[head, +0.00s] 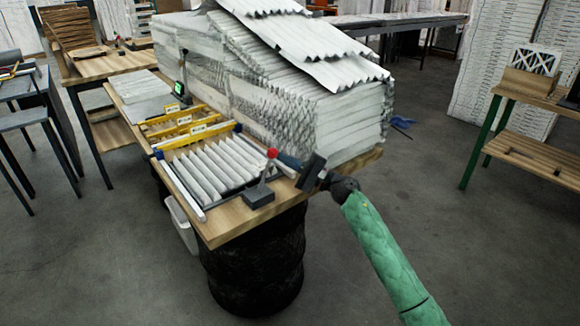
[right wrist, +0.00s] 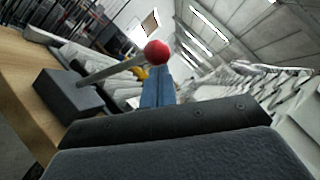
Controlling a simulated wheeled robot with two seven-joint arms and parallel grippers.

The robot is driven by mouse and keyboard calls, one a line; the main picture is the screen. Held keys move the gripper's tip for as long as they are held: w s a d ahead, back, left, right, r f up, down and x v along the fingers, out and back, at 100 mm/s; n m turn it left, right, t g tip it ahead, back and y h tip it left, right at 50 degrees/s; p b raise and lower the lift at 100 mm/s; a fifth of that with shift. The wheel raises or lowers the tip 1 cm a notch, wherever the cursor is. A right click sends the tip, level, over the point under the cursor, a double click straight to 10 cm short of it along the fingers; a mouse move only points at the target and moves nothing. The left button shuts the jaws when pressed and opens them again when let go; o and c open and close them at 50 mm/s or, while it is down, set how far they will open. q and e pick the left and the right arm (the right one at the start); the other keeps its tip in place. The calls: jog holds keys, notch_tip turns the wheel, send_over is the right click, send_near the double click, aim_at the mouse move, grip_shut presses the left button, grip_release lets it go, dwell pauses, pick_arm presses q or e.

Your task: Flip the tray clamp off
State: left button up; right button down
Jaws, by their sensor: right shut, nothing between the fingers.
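The tray clamp has a dark block base (head: 258,196) at the table's front corner and a thin lever topped by a red ball (head: 272,153). The lever stands up, leaning slightly. In the right wrist view the red ball (right wrist: 157,52) is on a grey rod rising at a slant from the block (right wrist: 68,95). My right gripper (head: 284,160) is shut and empty, its blue fingers just right of the red ball. The fingers (right wrist: 157,86) show just below the ball in the wrist view; I cannot tell whether they touch it. The tray (head: 197,213) holds white pleated filters. My left gripper is out of view.
A large stack of white pleated sheets (head: 345,118) stands behind the tray on the wooden table (head: 228,232). Yellow-edged frames with labels (head: 190,133) lie beyond the filters.

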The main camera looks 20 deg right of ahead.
pick_arm(q)
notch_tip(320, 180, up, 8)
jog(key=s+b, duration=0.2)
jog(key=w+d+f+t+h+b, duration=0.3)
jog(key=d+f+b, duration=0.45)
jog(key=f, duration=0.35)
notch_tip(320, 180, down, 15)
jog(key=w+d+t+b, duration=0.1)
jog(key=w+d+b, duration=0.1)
jog(key=shift+b, duration=0.4)
pick_arm(e)
jog(key=s+a+r+n+g+h, duration=0.1)
jog(key=s+a+n+g+h, duration=0.1)
jog(key=a+n, duration=0.3)
jog(key=s+a+r+n+g+h, duration=0.2)
jog(key=a+n, duration=0.3)
jog(key=a, duration=0.1)
jog(key=shift+g+h, duration=0.4)
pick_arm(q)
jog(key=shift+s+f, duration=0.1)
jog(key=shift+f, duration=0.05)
pick_arm(e)
jog(key=shift+s, duration=0.1)
